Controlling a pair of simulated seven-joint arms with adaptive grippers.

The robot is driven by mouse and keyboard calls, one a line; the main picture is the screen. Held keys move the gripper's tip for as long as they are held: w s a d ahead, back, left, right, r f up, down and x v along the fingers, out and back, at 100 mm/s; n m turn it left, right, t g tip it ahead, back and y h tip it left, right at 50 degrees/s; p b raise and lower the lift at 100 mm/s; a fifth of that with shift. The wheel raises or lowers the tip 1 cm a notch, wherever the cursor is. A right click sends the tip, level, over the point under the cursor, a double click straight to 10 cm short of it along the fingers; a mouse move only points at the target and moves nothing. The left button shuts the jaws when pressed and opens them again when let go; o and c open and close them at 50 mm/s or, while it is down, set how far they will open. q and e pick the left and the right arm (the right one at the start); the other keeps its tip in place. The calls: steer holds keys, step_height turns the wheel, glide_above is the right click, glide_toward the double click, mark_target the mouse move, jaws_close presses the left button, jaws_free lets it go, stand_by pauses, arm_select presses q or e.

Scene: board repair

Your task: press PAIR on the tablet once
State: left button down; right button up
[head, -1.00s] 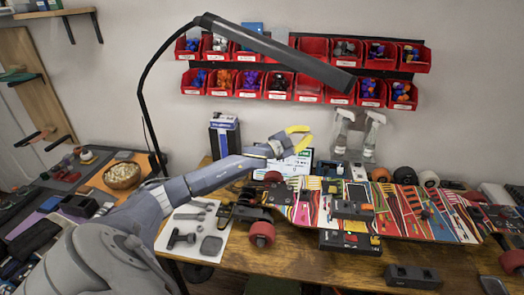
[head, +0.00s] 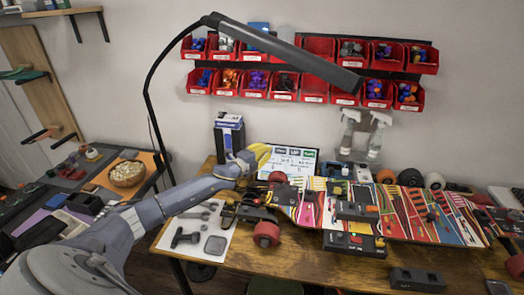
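The tablet (head: 290,163) stands propped up at the back of the wooden bench, with a white screen. Three small coloured buttons run along its top: two dark blue and one green at the right. Their labels are too small to read surely. My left gripper (head: 264,154), with yellow fingers, is just left of the tablet and overlaps its left edge in the head view. I cannot tell whether it touches the tablet or whether its fingers are apart. My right gripper is not in view.
A skateboard deck (head: 400,212) with red wheels and small electronic boxes lies in front of the tablet. A blue and white box (head: 229,138) stands behind my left gripper. Spray bottles (head: 377,135) stand to the right. A lamp arm (head: 285,52) hangs above.

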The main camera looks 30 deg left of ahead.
mark_target(274, 145)
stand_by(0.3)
arm_select(q)
steer(key=shift+w+a+f, duration=0.45)
steer(key=shift+w+f, duration=0.25)
steer(key=shift+w, duration=0.5)
steer(key=shift+w+a+f, duration=0.5)
steer(key=shift+w+f, duration=0.15)
steer(key=shift+w, duration=0.55)
steer(key=shift+w+a+f, duration=0.45)
steer(key=shift+w+f, duration=0.25)
steer(key=shift+w, duration=0.5)
steer(key=shift+w+a, duration=0.1)
steer(key=shift+w, duration=0.1)
steer(key=shift+w+f, duration=0.15)
steer(key=shift+w, duration=0.05)
steer(key=shift+w+a+f, duration=0.2)
steer(key=shift+w, duration=0.05)
steer(key=shift+s+d+r, duration=0.1)
steer(key=shift+s+r, duration=0.05)
steer(key=shift+s, duration=0.05)
steer(key=shift+s+d+r, duration=0.2)
steer(key=shift+s, duration=0.25)
steer(key=shift+r, duration=0.1)
